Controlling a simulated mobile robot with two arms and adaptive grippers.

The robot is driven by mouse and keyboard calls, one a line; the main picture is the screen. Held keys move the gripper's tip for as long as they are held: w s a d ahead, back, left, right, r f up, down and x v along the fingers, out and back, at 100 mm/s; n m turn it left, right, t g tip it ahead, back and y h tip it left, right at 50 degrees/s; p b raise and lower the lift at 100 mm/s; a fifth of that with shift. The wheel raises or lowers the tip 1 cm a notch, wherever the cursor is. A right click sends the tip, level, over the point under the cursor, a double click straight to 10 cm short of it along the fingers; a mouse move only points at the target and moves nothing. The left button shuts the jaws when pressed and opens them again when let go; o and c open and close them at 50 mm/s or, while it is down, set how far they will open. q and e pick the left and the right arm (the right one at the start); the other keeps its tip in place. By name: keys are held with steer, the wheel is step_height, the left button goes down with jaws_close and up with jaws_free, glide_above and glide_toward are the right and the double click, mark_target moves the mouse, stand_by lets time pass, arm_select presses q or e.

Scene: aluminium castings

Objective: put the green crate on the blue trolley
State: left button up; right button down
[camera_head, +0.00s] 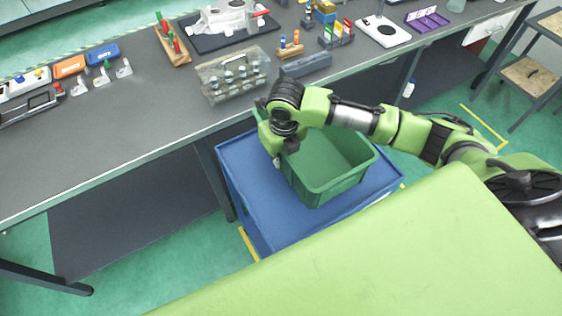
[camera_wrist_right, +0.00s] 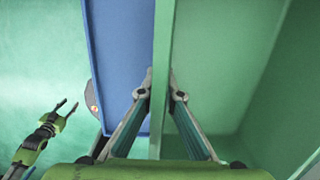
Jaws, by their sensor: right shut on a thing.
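The green crate (camera_head: 338,189) is upright and looks empty. It is over the top of the blue trolley (camera_head: 247,195), within its right and back part; I cannot tell whether it rests there or hangs just above. My right gripper (camera_head: 277,161) is at the crate's left side. In the right wrist view, its fingers (camera_wrist_right: 163,92) are shut on the crate's wall (camera_wrist_right: 162,40), one on each side, with the blue trolley (camera_wrist_right: 118,50) showing to the left. My left gripper (camera_wrist_right: 67,105) shows there at lower left, open and empty. It is out of the head view.
A dark workbench (camera_head: 130,130) runs along the trolley's back side. It holds a clear box of parts (camera_head: 233,76), a grey block (camera_head: 305,65) and a red-handled tool rack (camera_head: 172,45). A stool (camera_head: 530,75) stands at far right. Green floor is open left of the trolley.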

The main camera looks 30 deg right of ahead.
steer(key=f, duration=0.1)
steer(key=f+p, duration=0.1)
steer(key=shift+w+d+f, duration=0.2)
steer(key=shift+f, duration=0.6)
steer(key=shift+f, duration=0.1)
steer(key=c, duration=2.2)
jaws_free()
steer(key=r, duration=0.4)
steer(key=s+r, duration=0.1)
steer(key=r, duration=0.3)
steer(key=r+b, duration=0.1)
steer(key=r, duration=0.3)
steer(key=shift+s+a, duration=0.1)
steer(key=shift+s, duration=0.15)
